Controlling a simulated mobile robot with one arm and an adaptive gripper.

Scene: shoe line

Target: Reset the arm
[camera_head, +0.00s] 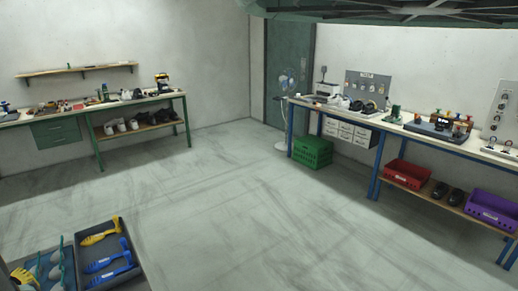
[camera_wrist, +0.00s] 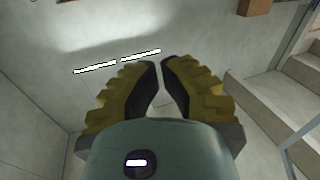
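My gripper (camera_wrist: 159,64) shows in the wrist view with two ridged, dull yellow fingers and dark inner pads. The fingertips are close together with a narrow gap between them, and no object shows in the gap. Pale wall and floor surfaces lie behind the fingers. A large dark grey-green part crosses the top right of the head view and may be mine. The gripper does not show clearly in the head view.
A grey tray (camera_head: 133,270) with yellow and blue tools stands at the lower left. A workbench (camera_head: 150,99) stands at the left wall, and a longer blue-legged bench (camera_head: 400,129) at the right. A green crate (camera_head: 311,152) stands under it. The middle floor is clear.

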